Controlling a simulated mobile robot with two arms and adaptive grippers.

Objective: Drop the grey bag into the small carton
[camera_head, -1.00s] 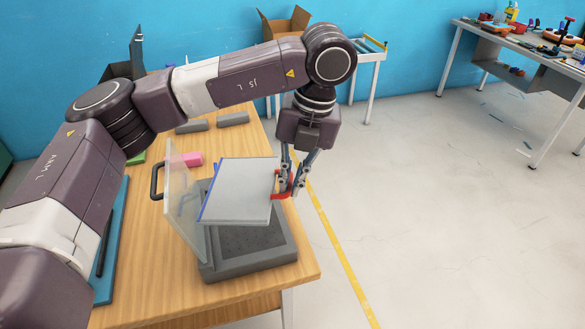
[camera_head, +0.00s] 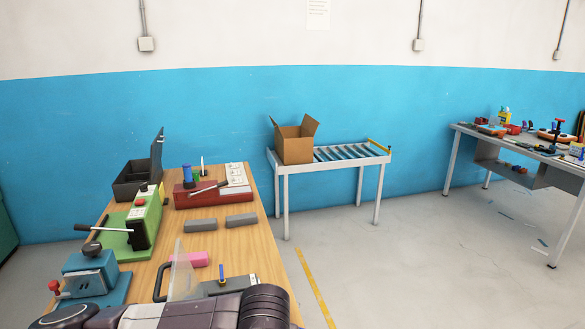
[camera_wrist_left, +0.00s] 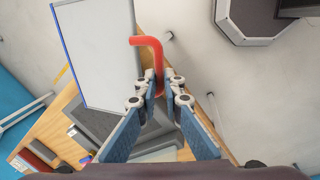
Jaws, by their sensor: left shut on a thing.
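The small carton (camera_head: 295,148) is brown cardboard with its flaps up, at the left end of the roller table in the head view. My left gripper (camera_wrist_left: 160,84) is shut on a red bent handle (camera_wrist_left: 148,43) in the left wrist view. The handle meets the right edge of a flat light grey slab (camera_wrist_left: 98,50) with darker edges. I cannot tell whether this slab is the grey bag; nothing looks plainly like a soft bag. In the head view my left arm fills the bottom edge and its gripper is out of frame. My right gripper is not in view.
The wooden table (camera_head: 232,253) holds a green lever device (camera_head: 143,222), a blue device (camera_head: 95,272), a red device (camera_head: 213,191), two grey blocks (camera_head: 241,220) and a clear upright panel (camera_head: 182,272). The roller table (camera_head: 352,153) stands behind. The floor between tables is open.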

